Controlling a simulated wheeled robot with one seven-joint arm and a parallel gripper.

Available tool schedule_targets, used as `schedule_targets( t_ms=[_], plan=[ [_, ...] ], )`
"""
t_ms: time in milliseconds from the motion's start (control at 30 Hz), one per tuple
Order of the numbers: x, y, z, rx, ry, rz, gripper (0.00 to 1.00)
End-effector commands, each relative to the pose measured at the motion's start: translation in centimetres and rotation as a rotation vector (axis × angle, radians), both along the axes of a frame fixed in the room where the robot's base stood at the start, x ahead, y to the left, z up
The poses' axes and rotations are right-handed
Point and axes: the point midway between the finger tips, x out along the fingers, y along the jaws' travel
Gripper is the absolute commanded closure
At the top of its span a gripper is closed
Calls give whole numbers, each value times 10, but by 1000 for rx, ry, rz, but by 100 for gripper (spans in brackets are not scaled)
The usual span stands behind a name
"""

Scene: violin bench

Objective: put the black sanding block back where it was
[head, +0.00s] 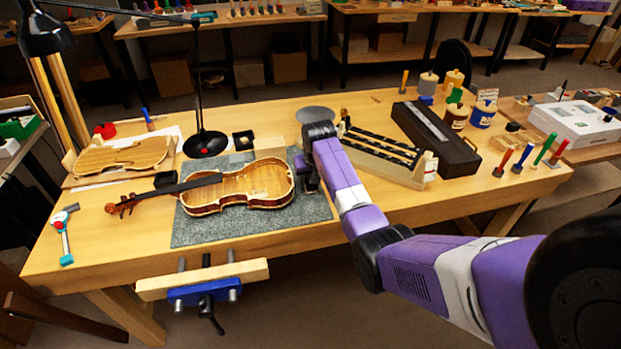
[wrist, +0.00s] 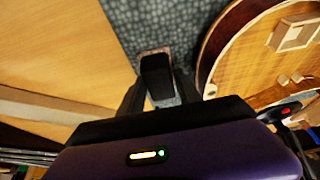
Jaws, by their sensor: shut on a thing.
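In the wrist view the black sanding block (wrist: 157,75), with a paler grey edge, sits between the two fingers of my gripper (wrist: 157,88), which is shut on it. Behind it is the grey mat (wrist: 150,22); I cannot tell whether the block touches it. In the head view my gripper (head: 308,182) is over the right part of the mat (head: 205,232), just right of the violin body (head: 238,187). There the block is mostly hidden by my gripper and arm.
The open violin lies close beside my gripper. A slotted rack (head: 385,155) stands to the right, with a long black case (head: 435,138) behind it. A small black open box (head: 243,141) and a lamp base (head: 205,144) are behind the violin. The front right bench top is clear.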

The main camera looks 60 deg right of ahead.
Motion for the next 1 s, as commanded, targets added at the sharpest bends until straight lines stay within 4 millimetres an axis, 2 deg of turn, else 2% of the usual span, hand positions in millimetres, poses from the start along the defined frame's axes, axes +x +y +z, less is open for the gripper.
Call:
schedule_targets(
  t_ms=[400, 433, 533, 833, 1000],
  plan=[
    [0, 0, -6, 0, 0, 0, 92],
    [0, 0, -6, 0, 0, -1, 58],
    [0, 0, -5, 0, 0, 0, 38],
    [0, 0, -5, 0, 0, 0, 38],
    [-1, 1, 5, -2, -3, 0, 38]
  ],
)
